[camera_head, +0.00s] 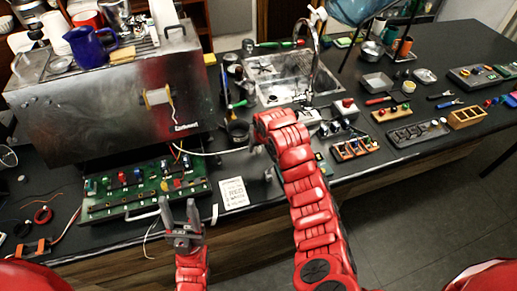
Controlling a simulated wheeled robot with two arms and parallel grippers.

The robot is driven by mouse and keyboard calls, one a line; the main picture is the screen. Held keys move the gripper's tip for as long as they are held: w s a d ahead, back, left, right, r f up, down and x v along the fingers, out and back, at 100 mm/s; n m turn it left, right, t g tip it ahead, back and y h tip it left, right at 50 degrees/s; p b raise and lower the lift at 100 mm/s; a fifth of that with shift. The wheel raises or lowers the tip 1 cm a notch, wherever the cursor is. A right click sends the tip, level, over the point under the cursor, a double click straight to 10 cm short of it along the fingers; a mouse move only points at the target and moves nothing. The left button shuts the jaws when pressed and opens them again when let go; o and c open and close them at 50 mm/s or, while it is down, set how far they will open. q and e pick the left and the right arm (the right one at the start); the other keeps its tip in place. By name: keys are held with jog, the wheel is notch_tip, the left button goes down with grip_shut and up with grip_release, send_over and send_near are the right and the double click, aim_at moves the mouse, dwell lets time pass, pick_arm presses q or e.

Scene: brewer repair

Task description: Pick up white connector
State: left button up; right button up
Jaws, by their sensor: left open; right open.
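I cannot clearly make out a white connector. A small upright white piece (214,213) lies at the table's front edge between my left gripper and the printed card; it is too small to identify. A thin white cable (215,152) runs from the brewer (110,105) toward my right gripper, and its end is unclear. My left gripper (180,213) is open in front of the green circuit board (145,188), with no object visible between its fingers. My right gripper (263,160) is open, mostly hidden by its own red arm, right of the card.
The printed card (233,194) lies right of the board. A sink (283,78) with a tall faucet is behind my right arm. An orange-framed rack (356,148) and several trays stand to the right. A red ring (43,214) and loose wires lie at left.

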jog(key=shift+c, duration=0.2)
grip_shut()
dwell(0.3)
